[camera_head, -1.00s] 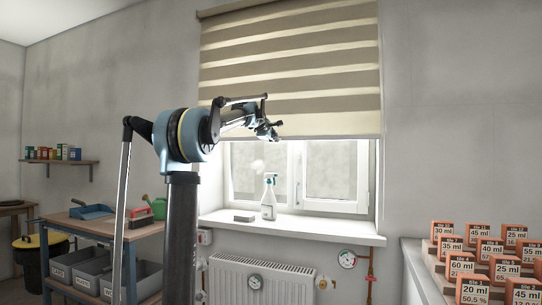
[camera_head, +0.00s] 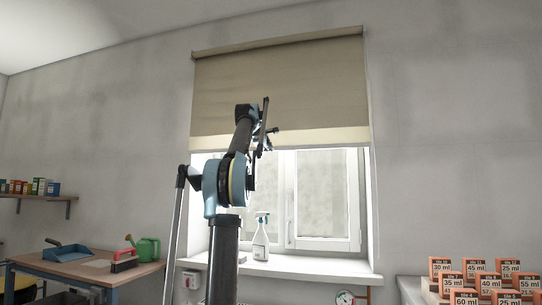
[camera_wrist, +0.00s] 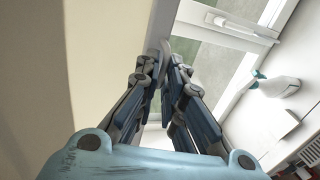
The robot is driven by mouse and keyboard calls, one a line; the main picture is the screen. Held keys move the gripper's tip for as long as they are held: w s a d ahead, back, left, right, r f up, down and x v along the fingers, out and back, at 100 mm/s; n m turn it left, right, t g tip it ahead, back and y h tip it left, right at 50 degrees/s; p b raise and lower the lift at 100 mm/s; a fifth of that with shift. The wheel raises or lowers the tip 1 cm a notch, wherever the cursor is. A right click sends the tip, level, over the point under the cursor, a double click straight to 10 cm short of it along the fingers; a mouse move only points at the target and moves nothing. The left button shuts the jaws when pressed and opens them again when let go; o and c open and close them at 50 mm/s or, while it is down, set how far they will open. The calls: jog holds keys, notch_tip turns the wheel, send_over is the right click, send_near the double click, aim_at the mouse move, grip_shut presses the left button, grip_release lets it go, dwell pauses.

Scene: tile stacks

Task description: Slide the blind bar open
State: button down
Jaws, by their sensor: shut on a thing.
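The roller blind (camera_head: 290,85) covers the upper window in the head view, its beige fabric looking almost solid. Its pale bottom bar (camera_head: 330,139) runs level across the window, with open glass below. My gripper (camera_head: 270,131) is at the bar, left of its middle. In the wrist view, my gripper (camera_wrist: 165,66) has its fingers closed together around a small grey rounded piece at the bar (camera_wrist: 165,22). The blind fabric (camera_wrist: 30,70) fills the left of that view. The exact contact is partly hidden by the fingers.
A spray bottle (camera_head: 261,238) stands on the window sill (camera_head: 300,268) below. A workbench (camera_head: 90,268) with a green watering can (camera_head: 148,249) is at left. Orange labelled tiles (camera_head: 490,280) are at lower right. The wall right of the window is clear.

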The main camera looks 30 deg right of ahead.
dwell(0.3)
jog(key=c, duration=1.8)
grip_release()
jog(key=shift+o, duration=0.2)
jog(key=shift+a, duration=0.1)
jog(key=v, duration=1.1)
jog(key=shift+s+a, duration=0.25)
jog(key=shift+a, duration=0.05)
